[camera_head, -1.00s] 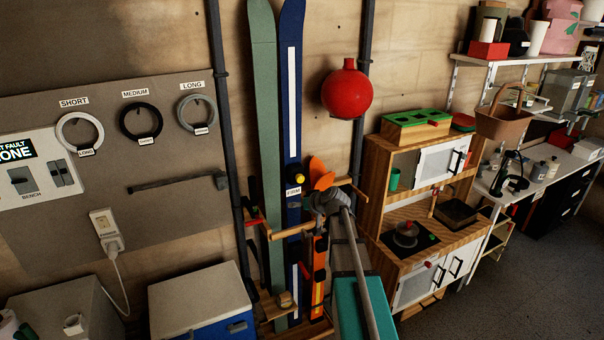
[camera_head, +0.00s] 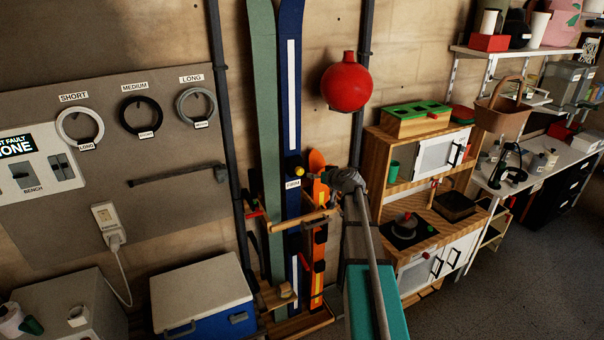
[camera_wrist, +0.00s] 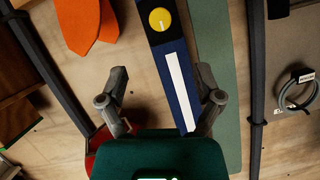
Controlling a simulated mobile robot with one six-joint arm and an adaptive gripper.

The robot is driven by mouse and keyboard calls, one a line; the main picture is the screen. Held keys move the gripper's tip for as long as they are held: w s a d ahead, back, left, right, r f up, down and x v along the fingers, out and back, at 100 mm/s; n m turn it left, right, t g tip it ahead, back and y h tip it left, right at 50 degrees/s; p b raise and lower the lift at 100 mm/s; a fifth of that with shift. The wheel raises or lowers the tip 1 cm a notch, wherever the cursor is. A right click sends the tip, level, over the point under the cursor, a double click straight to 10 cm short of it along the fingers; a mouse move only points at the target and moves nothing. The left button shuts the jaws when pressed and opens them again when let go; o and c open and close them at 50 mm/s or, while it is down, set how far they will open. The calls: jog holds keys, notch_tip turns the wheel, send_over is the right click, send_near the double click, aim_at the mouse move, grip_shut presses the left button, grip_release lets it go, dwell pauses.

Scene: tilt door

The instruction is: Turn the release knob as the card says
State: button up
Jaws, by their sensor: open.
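A round yellow knob (camera_head: 297,171) sits on the tall blue ski (camera_head: 291,100), with a small white label (camera_head: 293,184) just below it that is hard to read. In the wrist view the knob (camera_wrist: 160,19) shows near the top, with a pale mark on its face, above a long white stripe on the ski. My gripper (camera_head: 346,181) is to the right of the knob in the head view, apart from it. In the wrist view my gripper (camera_wrist: 162,72) has its fingers spread with nothing held, the knob beyond the fingertips. I cannot make out a card's wording.
A green ski (camera_head: 265,120) stands left of the blue one. An orange object (camera_head: 317,170) is right of the knob. Wooden pegs (camera_head: 304,220) stick out below. A red ball (camera_head: 346,82) is fixed on the wall above. A toy kitchen (camera_head: 420,180) stands to the right.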

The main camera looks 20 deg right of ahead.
aim_at(301, 172)
jog(key=b+x, duration=0.4)
jog(key=x, duration=0.8)
jog(key=shift+w+f+b, duration=0.1)
jog(key=shift+w+b, duration=0.2)
jog(key=shift+w, duration=0.1)
jog(key=shift+c, duration=0.3)
jog(key=shift+a, duration=0.1)
jog(key=c, duration=1.1)
